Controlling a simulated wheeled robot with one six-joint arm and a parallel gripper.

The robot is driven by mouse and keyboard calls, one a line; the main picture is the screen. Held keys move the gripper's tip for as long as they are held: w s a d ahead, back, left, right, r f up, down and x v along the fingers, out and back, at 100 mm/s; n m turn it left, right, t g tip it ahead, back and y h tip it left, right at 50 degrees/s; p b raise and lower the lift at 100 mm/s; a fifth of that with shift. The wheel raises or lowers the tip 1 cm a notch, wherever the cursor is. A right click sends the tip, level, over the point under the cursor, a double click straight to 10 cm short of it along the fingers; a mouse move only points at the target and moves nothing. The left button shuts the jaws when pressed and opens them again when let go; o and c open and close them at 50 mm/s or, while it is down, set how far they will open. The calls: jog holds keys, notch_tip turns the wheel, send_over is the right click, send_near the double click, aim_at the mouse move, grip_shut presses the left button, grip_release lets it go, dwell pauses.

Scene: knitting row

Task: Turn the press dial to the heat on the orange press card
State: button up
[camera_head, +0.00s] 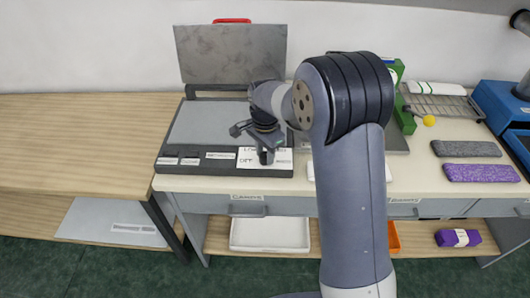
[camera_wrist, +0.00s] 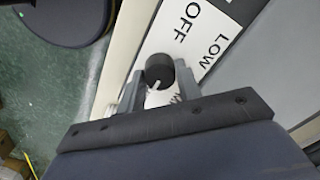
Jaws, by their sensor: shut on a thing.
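The heat press stands open on the table, its grey lid (camera_head: 225,55) raised and its flat bed (camera_head: 205,125) bare. Its black round dial (camera_wrist: 158,66) sits on the front panel beside a white label (camera_wrist: 203,38) reading OFF and LOW. In the wrist view my gripper (camera_wrist: 159,82) has one finger on each side of the dial, shut on it. A small white mark shows on the dial's near side; the rest of the scale is hidden. In the head view my gripper (camera_head: 265,152) is over the press's front panel. I cannot make out an orange press card.
Grey (camera_head: 465,148) and purple (camera_head: 481,173) slabs lie on the table at right, near a wire rack (camera_head: 440,106) and a blue machine (camera_head: 500,105). A white tray (camera_head: 270,247) and a purple bundle (camera_head: 458,238) are on the lower shelf. The left table is clear.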

aim_at(265, 155)
jog(key=o, duration=1)
jog(key=shift+c, duration=0.2)
notch_tip(265, 155, up, 11)
jog(key=shift+f, duration=0.1)
notch_tip(265, 155, down, 11)
jog(key=shift+r, duration=0.1)
dwell(0.4)
dwell(0.3)
